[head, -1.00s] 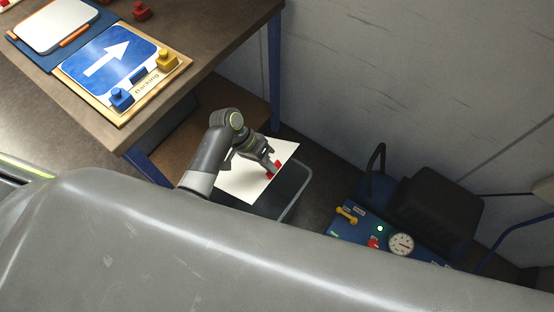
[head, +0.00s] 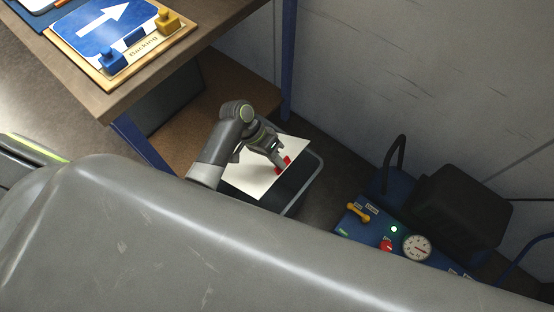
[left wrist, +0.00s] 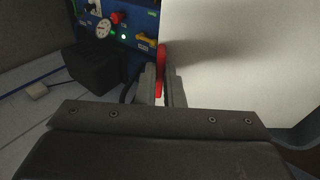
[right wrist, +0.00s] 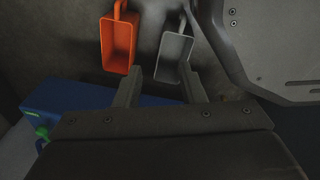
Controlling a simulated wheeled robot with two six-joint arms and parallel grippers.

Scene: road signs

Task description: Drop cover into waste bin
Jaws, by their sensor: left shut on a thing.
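The cover (head: 262,170) is a cream-white sheet with a red tab (head: 284,163). My left gripper (head: 281,165) is shut on the red tab and holds the cover over a dark bin (head: 300,186) with a light rim. The cover hides much of the bin's opening. In the left wrist view the cover (left wrist: 235,60) fills the right side, and the red tab (left wrist: 160,70) is between the fingers. My right gripper (right wrist: 160,88) shows only in the right wrist view, open, with nothing between its fingers.
A blue machine with a gauge (head: 417,247) and black box stands right of the bin. The workbench (head: 190,55) holds a blue arrow sign (head: 105,28) on a board. In the right wrist view, orange (right wrist: 118,45) and grey (right wrist: 174,50) scoop-like containers lie beyond the fingers.

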